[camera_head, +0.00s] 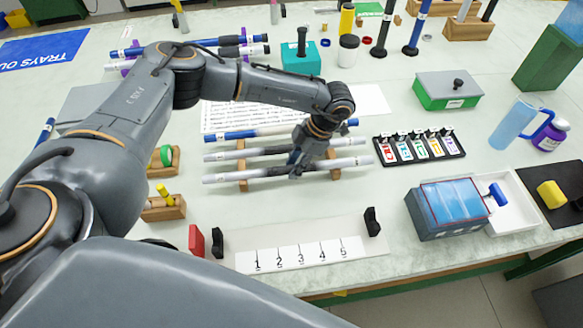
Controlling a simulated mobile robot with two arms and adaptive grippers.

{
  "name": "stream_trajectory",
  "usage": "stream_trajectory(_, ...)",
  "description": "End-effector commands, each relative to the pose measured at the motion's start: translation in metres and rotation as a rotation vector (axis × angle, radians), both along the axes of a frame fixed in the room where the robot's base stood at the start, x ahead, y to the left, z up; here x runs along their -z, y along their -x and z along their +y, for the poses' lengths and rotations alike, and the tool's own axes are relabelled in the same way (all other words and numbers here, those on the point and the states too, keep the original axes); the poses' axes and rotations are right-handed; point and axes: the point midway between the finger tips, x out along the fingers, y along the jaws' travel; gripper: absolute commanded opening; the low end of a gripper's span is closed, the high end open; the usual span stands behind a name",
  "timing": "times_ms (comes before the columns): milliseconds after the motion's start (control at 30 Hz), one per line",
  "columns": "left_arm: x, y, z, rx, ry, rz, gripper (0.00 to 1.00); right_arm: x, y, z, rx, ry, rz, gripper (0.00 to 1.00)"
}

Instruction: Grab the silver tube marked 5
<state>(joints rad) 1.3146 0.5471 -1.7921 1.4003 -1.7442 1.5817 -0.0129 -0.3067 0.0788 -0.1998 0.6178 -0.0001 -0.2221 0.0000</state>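Three tubes lie across a wooden rack (242,172) in the middle of the table. The back one is blue (232,135). The middle one (225,155) and the front one (230,178) are silver with dark middle parts. Small marks sit near their ends, but I cannot read the numbers, so I cannot tell which is 5. My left gripper (296,172) points down at the middle of the front silver tube, its fingertips at or very close to it. The fingers are small and dark, and whether they are closed is unclear. My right gripper does not show.
A numbered white strip (300,257) lies in front of the rack, between black end blocks. A black tray of coloured tags (455,144) and a blue-grey box (450,210) stand to the right. More tubes lie behind my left arm.

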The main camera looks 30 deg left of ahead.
Motion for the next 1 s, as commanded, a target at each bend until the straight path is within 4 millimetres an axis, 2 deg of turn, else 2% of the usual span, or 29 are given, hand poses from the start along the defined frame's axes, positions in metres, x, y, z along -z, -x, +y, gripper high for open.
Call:
stream_trajectory(33,0.0,0.0,0.0,0.0,0.0,0.0,0.15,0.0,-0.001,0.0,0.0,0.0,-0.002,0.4)
stream_trajectory(100,0.0,0.0,0.0,0.0,0.0,0.0,0.01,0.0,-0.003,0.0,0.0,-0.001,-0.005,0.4)
stream_trajectory(567,-0.007,-0.001,0.0,0.0,0.001,-0.002,0.0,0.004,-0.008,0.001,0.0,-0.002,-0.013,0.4)
stream_trajectory(733,-0.029,-0.001,0.0,0.002,0.002,-0.006,0.0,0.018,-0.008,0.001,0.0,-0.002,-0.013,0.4)
stream_trajectory(1000,-0.089,0.044,-0.024,0.007,0.002,-0.005,0.0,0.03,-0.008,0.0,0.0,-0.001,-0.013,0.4)
